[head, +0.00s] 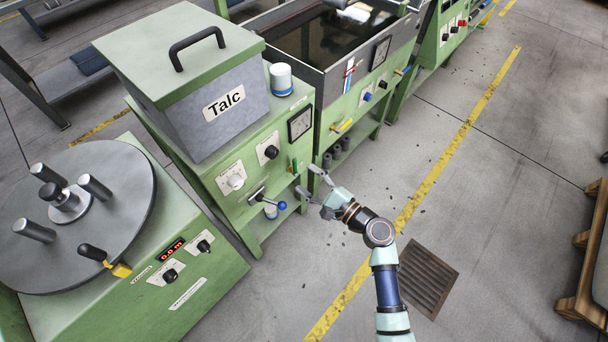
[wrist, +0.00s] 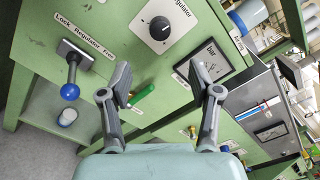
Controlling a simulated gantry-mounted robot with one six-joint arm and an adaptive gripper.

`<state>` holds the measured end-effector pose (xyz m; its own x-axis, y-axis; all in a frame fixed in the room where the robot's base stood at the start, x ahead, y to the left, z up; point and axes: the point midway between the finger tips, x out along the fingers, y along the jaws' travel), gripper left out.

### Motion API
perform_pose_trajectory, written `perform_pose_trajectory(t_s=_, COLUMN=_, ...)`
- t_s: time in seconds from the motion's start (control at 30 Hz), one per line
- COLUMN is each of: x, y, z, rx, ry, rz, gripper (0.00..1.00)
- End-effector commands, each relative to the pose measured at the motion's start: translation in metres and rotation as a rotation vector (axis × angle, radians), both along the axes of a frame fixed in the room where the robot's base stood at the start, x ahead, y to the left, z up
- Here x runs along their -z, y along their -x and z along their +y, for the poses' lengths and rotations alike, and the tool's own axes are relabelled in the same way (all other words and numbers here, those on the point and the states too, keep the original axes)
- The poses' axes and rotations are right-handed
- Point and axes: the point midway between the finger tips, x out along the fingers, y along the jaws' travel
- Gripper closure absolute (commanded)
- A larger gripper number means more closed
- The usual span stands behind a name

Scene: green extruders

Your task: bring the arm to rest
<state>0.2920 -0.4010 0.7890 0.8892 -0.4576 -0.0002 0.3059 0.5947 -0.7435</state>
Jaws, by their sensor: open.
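My gripper (head: 311,188) is open and empty in the head view, in front of the green talc machine (head: 236,174) and over the grey floor. In the wrist view my gripper (wrist: 165,92) shows two grey fingers spread apart. A small green valve handle (wrist: 144,97) on the machine's front shows between the fingers, behind them. I cannot tell how far the fingers are from the panel.
A blue-knobbed lever (head: 280,205) sticks out of the panel left of my gripper. A dark gauge (head: 300,123) is above. A water tank (head: 325,70) stands behind, a round turntable (head: 80,215) at left. Open floor (head: 480,200) lies to the right.

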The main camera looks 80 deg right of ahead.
Motion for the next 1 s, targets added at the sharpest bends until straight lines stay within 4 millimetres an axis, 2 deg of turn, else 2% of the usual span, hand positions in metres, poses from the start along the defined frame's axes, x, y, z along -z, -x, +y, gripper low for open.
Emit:
perform_pose_trajectory(t_s=0.4, x=-0.001, y=-0.001, z=0.001, rx=-0.003, ry=0.003, rz=0.003, gripper=0.37)
perform_pose_trajectory(t_s=0.47, x=-0.007, y=-0.011, z=0.008, rx=-0.033, ry=0.037, rz=0.025, gripper=0.37)
perform_pose_trajectory(t_s=0.53, x=-0.021, y=-0.035, z=0.028, rx=-0.109, ry=0.125, rz=0.086, gripper=0.37)
perform_pose_trajectory(t_s=0.57, x=-0.029, y=-0.049, z=0.04, rx=-0.155, ry=0.182, rz=0.123, gripper=0.37)
perform_pose_trajectory(t_s=0.67, x=-0.06, y=-0.102, z=0.102, rx=-0.353, ry=0.459, rz=0.277, gripper=0.37)
perform_pose_trajectory(t_s=0.7, x=-0.073, y=-0.121, z=0.132, rx=-0.438, ry=0.597, rz=0.342, gripper=0.37)
perform_pose_trajectory(t_s=0.77, x=-0.092, y=-0.145, z=0.178, rx=-0.556, ry=0.819, rz=0.43, gripper=0.37)
perform_pose_trajectory(t_s=0.8, x=-0.105, y=-0.156, z=0.208, rx=-0.625, ry=0.969, rz=0.483, gripper=0.37)
perform_pose_trajectory(t_s=0.9, x=-0.135, y=-0.172, z=0.271, rx=-0.745, ry=1.321, rz=0.584, gripper=0.37)
perform_pose_trajectory(t_s=1.0, x=-0.164, y=-0.174, z=0.318, rx=-0.802, ry=1.611, rz=0.653, gripper=0.37)
